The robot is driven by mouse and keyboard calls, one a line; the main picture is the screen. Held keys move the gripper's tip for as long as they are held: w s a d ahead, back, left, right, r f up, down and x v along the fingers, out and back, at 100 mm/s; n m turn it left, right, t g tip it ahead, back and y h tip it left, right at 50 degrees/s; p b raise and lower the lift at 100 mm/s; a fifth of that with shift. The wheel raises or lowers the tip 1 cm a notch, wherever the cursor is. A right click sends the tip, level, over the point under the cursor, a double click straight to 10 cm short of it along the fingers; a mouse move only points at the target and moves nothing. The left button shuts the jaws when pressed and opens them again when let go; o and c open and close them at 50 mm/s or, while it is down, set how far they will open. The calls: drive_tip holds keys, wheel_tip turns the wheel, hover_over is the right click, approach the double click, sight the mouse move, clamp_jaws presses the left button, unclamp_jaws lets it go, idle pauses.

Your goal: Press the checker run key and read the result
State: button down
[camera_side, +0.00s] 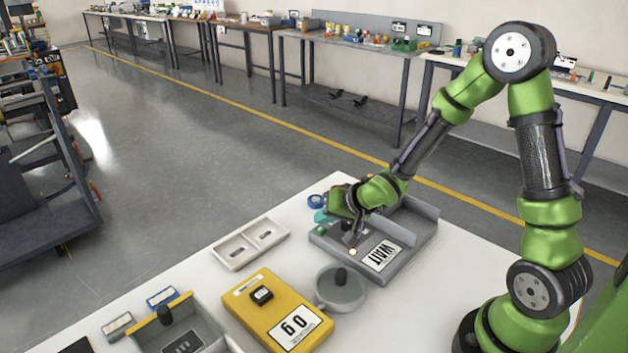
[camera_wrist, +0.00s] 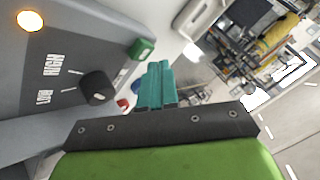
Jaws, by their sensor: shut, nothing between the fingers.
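The grey checker (camera_side: 325,241) lies on the white table, with a panel reading WAIT (camera_side: 382,255) and a small lit lamp (camera_side: 352,251). In the wrist view the lamp (camera_wrist: 30,20) glows yellow-white on the checker (camera_wrist: 85,28). A black knob (camera_wrist: 98,88) stands beside white lettering. The green key (camera_wrist: 142,48) sits at the checker's corner; it shows in the side view too (camera_side: 320,230). My gripper (camera_wrist: 155,72) has its teal fingers together and empty, close to the green key. In the side view my gripper (camera_side: 323,216) is at that corner. Whether it touches the key I cannot tell.
A white two-part tray (camera_side: 232,252), a yellow unit with a number panel (camera_side: 262,318) and a round grey dish with a black knob (camera_side: 325,297) stand in front of the checker. A blue roll (camera_side: 316,201) lies behind my gripper. A grey bin (camera_side: 205,328) is front left.

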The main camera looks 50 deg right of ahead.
sight(324, 230)
drive_tip(key=shift+r, duration=0.15)
drive_tip(key=shift+r, duration=2.5)
